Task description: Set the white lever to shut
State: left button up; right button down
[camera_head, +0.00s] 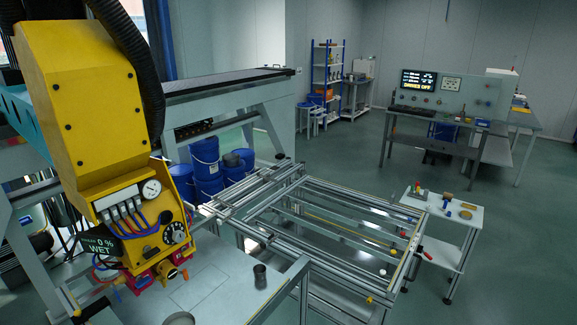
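Neither of my grippers shows in the head view. I cannot make out for certain which part is the white lever. A small white knob (383,271) sits near the right end of the aluminium frame (335,218), in line with a red knob (403,234) and a yellow knob (370,299). A red-tipped handle (424,252) sticks out from the frame's right side. The knob's setting is too small to read. The yellow machine (85,95) at left carries a gauge (151,188), a dial (174,233) and a sign (100,246) reading "0 % WET".
A pale worktop (205,292) with a dark cup (260,276) lies at front. A small white side table (452,210) holds small coloured parts. Blue drums (206,160) stand behind the frame. A console (440,95) stands at the back. Open floor lies right of the frame.

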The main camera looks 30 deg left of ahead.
aim_at(192, 207)
jog(key=i+u, duration=0.2)
jog(key=u, duration=0.25)
jog(key=i+u, duration=0.25)
jog(key=u, duration=0.2)
jog(key=i+u, duration=0.25)
jog(key=u, duration=0.2)
jog(key=i+l+u, duration=0.2)
jog(key=u, duration=0.2)
jog(key=i+l+u, duration=0.15)
jog(key=u, duration=0.3)
jog(key=i+l+u, duration=0.15)
jog(key=l+u, duration=0.9)
jog(key=l, duration=0.15)
jog(key=i+l+z, duration=0.1)
jog(key=z, duration=0.35)
